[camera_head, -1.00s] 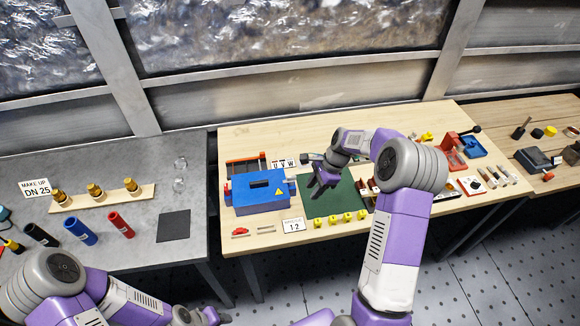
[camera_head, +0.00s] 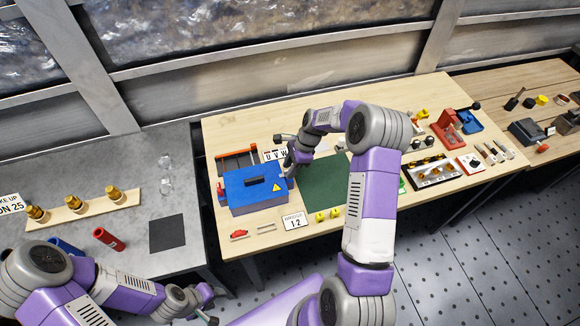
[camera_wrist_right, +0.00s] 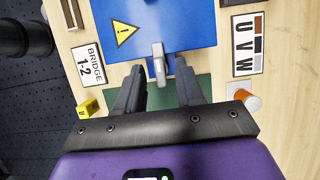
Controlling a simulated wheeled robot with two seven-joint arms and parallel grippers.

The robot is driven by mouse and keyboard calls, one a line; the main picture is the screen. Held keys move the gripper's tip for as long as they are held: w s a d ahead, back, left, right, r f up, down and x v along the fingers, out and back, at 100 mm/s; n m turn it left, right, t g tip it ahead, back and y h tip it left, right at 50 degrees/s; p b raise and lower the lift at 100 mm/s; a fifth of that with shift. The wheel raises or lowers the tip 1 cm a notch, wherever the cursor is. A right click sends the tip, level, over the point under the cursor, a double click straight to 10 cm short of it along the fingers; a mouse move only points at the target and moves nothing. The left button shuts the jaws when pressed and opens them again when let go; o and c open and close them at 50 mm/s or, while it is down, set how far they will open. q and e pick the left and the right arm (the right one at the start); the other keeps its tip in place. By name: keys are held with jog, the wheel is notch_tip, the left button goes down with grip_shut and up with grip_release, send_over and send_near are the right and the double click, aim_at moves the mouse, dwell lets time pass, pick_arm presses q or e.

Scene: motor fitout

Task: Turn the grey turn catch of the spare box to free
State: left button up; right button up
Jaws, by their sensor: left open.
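The spare box appears to be the blue box with a yellow warning triangle (camera_head: 250,195), at the left of the wooden table; its blue lid fills the top of the right wrist view (camera_wrist_right: 180,25). The grey turn catch (camera_wrist_right: 158,62) sticks out from the box's edge facing my right gripper. My right gripper (camera_wrist_right: 160,72) is open, one finger on each side of the catch, with gaps showing. In the head view, this gripper (camera_head: 292,162) is at the box's right side, hiding the catch. My left gripper (camera_head: 212,305) is open and empty, low in front of the grey table.
A green mat (camera_head: 325,185) lies right of the box. A "BRIDGE 1-2" card (camera_head: 294,221), yellow pieces (camera_head: 320,216) and a "U V W" card (camera_wrist_right: 247,45) lie close by. An orange-and-white cylinder (camera_wrist_right: 245,101) is near the right finger. A red-and-black rack (camera_head: 237,158) stands behind the box.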

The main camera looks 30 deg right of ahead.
jog(key=shift+a+f, duration=0.1)
grip_shut()
jog(key=shift+n, duration=0.4)
jog(key=n+g, duration=0.1)
jog(key=n, duration=0.2)
jog(key=shift+w+n+g, duration=0.15)
jog(key=shift+n+g, duration=0.15)
jog(key=n, duration=0.2)
jog(key=n+g, duration=0.1)
jog(key=n, duration=0.1)
jog(key=shift+w+g, duration=0.15)
jog(key=shift+g, duration=0.15)
jog(key=n, duration=0.2)
jog(key=n+g+h, duration=0.1)
jog(key=n, duration=0.2)
jog(key=shift+a+h+b, duration=0.1)
jog(key=shift+h+b, duration=0.2)
jog(key=shift+b, duration=0.1)
jog(key=shift+w+a+n+g+h, duration=0.1)
jog(key=shift+n+g+h, duration=0.25)
jog(key=shift+n, duration=0.8)
jog(key=shift+n+g+h, duration=0.15)
jog(key=shift+n+h, duration=0.3)
jog(key=shift+n, duration=0.7)
